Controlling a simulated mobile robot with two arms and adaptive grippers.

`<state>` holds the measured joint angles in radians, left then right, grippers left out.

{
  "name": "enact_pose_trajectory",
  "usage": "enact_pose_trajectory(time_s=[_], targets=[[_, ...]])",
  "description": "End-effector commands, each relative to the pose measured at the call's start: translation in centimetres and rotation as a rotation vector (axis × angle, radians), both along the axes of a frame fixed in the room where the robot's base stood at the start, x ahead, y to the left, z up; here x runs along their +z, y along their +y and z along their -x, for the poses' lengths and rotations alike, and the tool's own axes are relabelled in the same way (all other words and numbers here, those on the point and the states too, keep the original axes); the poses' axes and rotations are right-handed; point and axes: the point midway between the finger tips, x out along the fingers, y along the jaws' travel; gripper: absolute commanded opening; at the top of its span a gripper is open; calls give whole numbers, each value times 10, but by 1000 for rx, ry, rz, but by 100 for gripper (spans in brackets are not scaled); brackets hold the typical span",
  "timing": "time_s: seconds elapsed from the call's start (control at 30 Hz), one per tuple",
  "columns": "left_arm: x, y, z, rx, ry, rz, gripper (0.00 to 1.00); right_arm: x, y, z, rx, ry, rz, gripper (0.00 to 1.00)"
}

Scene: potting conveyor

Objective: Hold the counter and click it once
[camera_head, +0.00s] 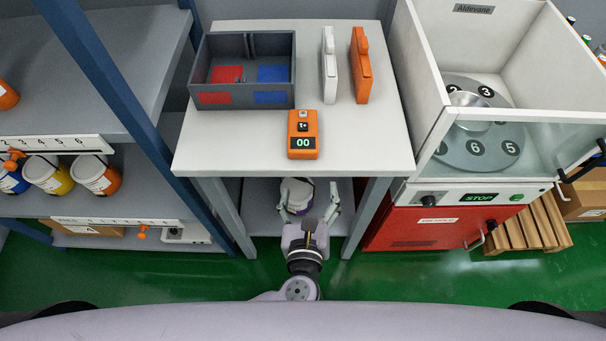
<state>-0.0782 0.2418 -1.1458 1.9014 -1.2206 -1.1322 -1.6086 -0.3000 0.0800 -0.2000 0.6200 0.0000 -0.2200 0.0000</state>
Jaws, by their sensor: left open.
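The orange counter (303,135) stands near the front edge of the white table. Its display reads 00 in green, and a dark button marked with a plus sits above it. My left gripper (309,192) is open, with its two fingers pointing at the table from the near side. It is in front of the table's front edge, apart from the counter and lower in the picture. Nothing is between its fingers that I can see it hold; a white container (297,193) on the shelf below shows behind them. My right gripper is not in view.
A grey bin (243,104) with red and blue compartments stands behind the counter to the left. A white item (328,70) and an orange item (360,70) stand at the back right. A machine with a numbered disc (470,150) is on the right; shelves are left.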

Motion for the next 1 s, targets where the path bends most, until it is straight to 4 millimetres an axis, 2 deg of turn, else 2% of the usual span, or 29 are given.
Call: enact_pose_trajectory(time_s=[0.03,0.1,0.2,0.3,0.47,1.0], targets=[[23,-3,5,-13,-50,-32,75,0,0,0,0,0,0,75],[50,2,6,1,-111,-81,75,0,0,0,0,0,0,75],[78,7,9,20,-170,-128,75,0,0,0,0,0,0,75],[93,11,10,34,-201,-157,75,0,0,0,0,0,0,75],[99,13,2,43,-216,-171,75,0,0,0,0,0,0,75],[94,13,-91,42,-214,-169,75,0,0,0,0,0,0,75]])
